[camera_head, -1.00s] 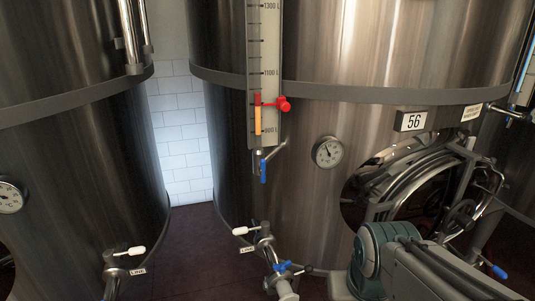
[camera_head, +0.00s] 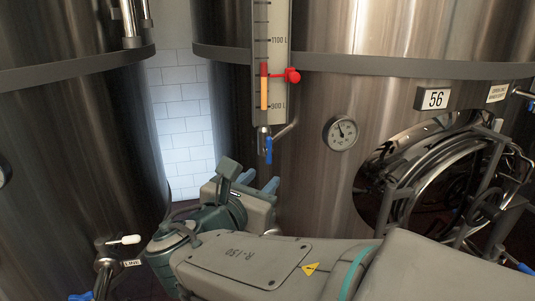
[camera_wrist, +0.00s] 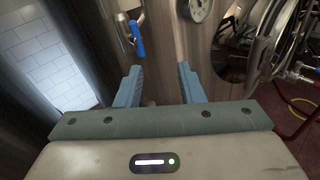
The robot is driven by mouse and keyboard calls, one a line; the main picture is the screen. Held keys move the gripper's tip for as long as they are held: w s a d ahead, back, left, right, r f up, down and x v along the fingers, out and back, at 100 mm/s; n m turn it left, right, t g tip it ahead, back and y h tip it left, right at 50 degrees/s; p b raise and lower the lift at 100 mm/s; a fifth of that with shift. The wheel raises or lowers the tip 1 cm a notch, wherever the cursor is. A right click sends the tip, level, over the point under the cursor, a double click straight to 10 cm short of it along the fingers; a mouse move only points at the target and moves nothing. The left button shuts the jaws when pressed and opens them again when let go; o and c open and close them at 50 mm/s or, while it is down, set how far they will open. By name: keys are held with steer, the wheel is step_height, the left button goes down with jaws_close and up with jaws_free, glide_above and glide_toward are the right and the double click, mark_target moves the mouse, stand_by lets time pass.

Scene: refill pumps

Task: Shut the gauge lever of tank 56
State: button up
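The tank marked 56 (camera_head: 436,98) is the large steel tank at the right. Its level gauge (camera_head: 274,60) is an upright scale with a red pointer. The gauge lever (camera_head: 268,150) is a small blue handle under the gauge, hanging downward. It also shows in the wrist view (camera_wrist: 137,40), beyond my fingers and left of centre. My gripper (camera_head: 258,186) is below the lever in the head view, apart from it. In the wrist view its two blue fingers (camera_wrist: 160,87) stand wide apart with nothing between them.
A round dial (camera_head: 340,132) sits on the tank to the right of the lever. The round manway door (camera_head: 440,180) with its frame sticks out further right. White wall tiles (camera_head: 185,130) show between the tanks.

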mark_target(268, 144)
steer(key=w, duration=0.4)
steer(key=w+r+n+t, duration=0.1)
steer(key=w, duration=0.3)
steer(key=w+d+n+y, duration=0.1)
steer(key=w, duration=0.3)
steer(key=shift+w+d+r+t, duration=0.1)
steer(key=shift+w+r+t, duration=0.1)
steer(key=shift+w+t, duration=0.15)
jaws_close()
